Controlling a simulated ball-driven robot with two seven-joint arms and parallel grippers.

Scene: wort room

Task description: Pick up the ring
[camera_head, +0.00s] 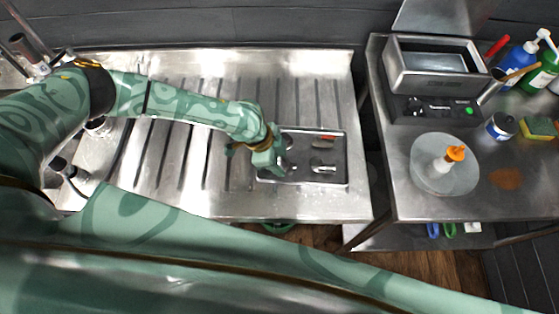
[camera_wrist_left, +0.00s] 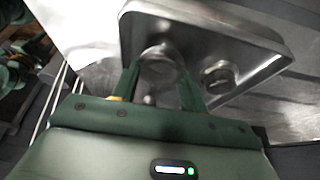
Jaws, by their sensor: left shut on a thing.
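A grey metal tray (camera_head: 344,172) lies on the right part of the ribbed steel drainboard. My left gripper (camera_head: 278,168) reaches down at the tray's left end. In the left wrist view, the gripper (camera_wrist_left: 160,70) has its two green fingers on either side of a round, shiny metal piece, which looks like the ring (camera_wrist_left: 160,54). The fingers are shut on it, over the tray (camera_wrist_left: 270,63). Whether it still touches the tray floor I cannot tell. In the head view the gripper hides the ring. My right gripper is not in view.
A second round metal fitting (camera_wrist_left: 217,76) lies in the tray beside the gripper. The tray also holds a small metal part (camera_head: 323,168) and an orange-red piece (camera_head: 327,138). The ribbed drainboard (camera_head: 190,160) is mostly clear. A side table (camera_head: 400,190) with bottles stands at the right.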

